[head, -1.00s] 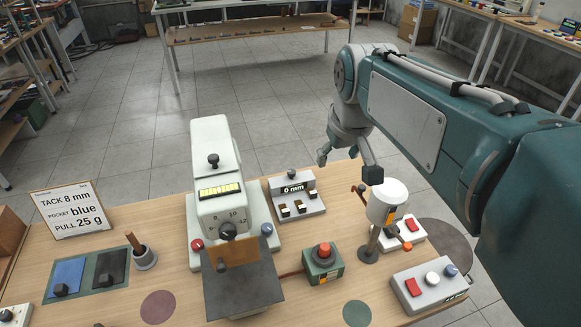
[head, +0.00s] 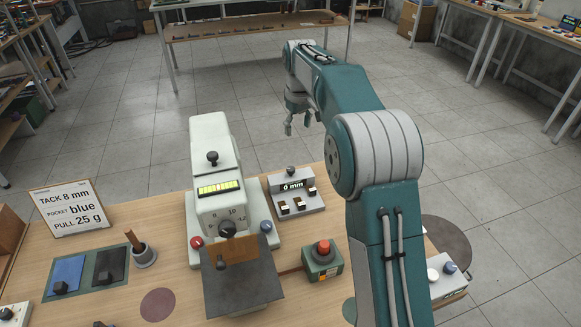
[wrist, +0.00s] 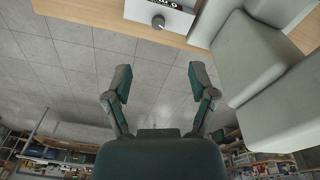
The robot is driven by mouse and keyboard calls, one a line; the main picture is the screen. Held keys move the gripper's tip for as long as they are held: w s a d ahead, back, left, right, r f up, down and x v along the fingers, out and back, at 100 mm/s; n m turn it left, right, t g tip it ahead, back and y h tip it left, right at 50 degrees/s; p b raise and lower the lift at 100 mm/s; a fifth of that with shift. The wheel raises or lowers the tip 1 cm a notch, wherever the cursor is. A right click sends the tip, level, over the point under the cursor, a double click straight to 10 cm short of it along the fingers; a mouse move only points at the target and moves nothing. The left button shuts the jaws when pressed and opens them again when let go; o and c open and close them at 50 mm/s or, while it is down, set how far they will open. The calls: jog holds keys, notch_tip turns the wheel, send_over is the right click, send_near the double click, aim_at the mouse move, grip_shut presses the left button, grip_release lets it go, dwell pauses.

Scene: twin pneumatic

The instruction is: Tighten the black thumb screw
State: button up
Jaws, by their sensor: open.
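Two black knobs could be the thumb screw, and I cannot tell which it is. One black knob (head: 212,157) stands on top of the pale stapling machine (head: 202,135). The other black knob (head: 291,170) is at the back of the small display box (head: 297,200); a knob on this box also shows at the top of the wrist view (wrist: 158,22). My gripper (head: 298,127) is open and empty, beyond the far table edge, behind the display box. In the wrist view its fingers (wrist: 158,78) are spread over bare floor, apart from the knob.
The pale machine's body (wrist: 242,55) fills the right of the wrist view. A red-button box (head: 323,258), a sign (head: 71,209) and blue and black pads (head: 67,273) are on the table. My arm hides the table's right part.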

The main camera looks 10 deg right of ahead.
jog(key=n+g, duration=0.1)
send_over(291, 168)
notch_tip(291, 168, down, 8)
notch_tip(291, 168, down, 11)
jog(key=shift+a+r, duration=0.1)
jog(key=shift+r, duration=0.05)
grip_shut()
